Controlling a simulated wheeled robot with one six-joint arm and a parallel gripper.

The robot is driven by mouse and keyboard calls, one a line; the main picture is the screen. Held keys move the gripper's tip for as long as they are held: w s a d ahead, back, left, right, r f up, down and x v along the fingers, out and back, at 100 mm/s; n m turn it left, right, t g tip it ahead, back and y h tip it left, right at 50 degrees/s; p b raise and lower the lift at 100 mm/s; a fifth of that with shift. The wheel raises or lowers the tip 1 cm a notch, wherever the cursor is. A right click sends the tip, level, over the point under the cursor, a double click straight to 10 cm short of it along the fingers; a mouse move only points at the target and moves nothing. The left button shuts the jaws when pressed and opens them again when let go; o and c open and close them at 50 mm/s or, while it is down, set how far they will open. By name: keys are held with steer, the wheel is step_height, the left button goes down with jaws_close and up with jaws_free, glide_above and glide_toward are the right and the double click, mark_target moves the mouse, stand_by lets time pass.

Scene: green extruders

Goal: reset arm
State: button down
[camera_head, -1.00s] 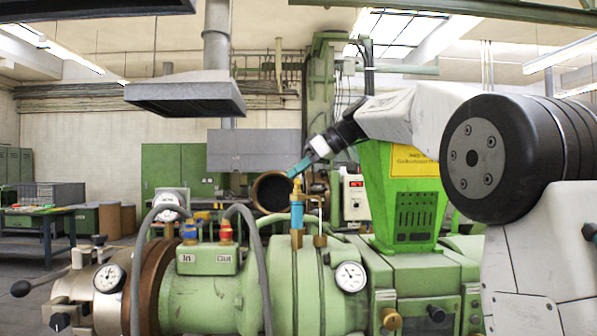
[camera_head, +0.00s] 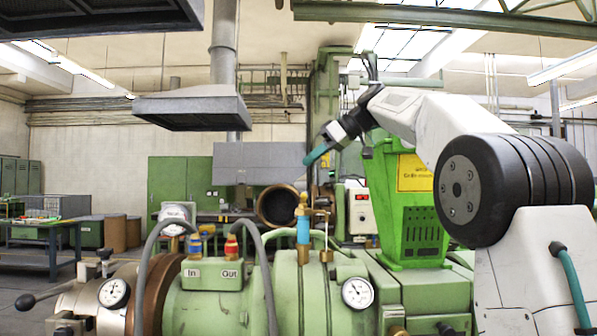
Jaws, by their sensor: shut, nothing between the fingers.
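My white arm with its black joint reaches in from the right, over the green machine. My gripper (camera_head: 311,160) is at the arm's far end, above and behind the blue valve with the brass top (camera_head: 303,220). It is shut and holds nothing. It hangs in free air, left of the green hopper (camera_head: 408,205) with a yellow label, and looks apart from the things around it.
The green extruder body (camera_head: 270,290) fills the foreground, with dial gauges (camera_head: 357,292), grey hoses (camera_head: 262,255) and blue and red fittings on top. A grey hood (camera_head: 190,108) hangs at upper left. A table (camera_head: 40,232) stands far left.

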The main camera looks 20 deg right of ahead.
steer(key=s+a+f+m+g+h, duration=0.1)
steer(key=s+a+f+m+h, duration=0.15)
steer(key=s+f, duration=0.7)
steer(key=s+a+f+m+g+h, duration=0.2)
steer(key=s+a+f+m, duration=0.3)
steer(key=s, duration=0.7)
steer(key=s+d+f+m+g+h, duration=0.1)
steer(key=s+d+f+h, duration=0.1)
steer(key=s+f, duration=0.9)
steer(key=s+d+f+m+g+h, duration=0.1)
steer(key=s+d+f+h, duration=0.1)
steer(key=s+f, duration=0.9)
step_height(320, 180, down, 3)
steer(key=shift+s+r+m, duration=0.15)
steer(key=shift+s+m, duration=0.15)
steer(key=shift+m, duration=0.05)
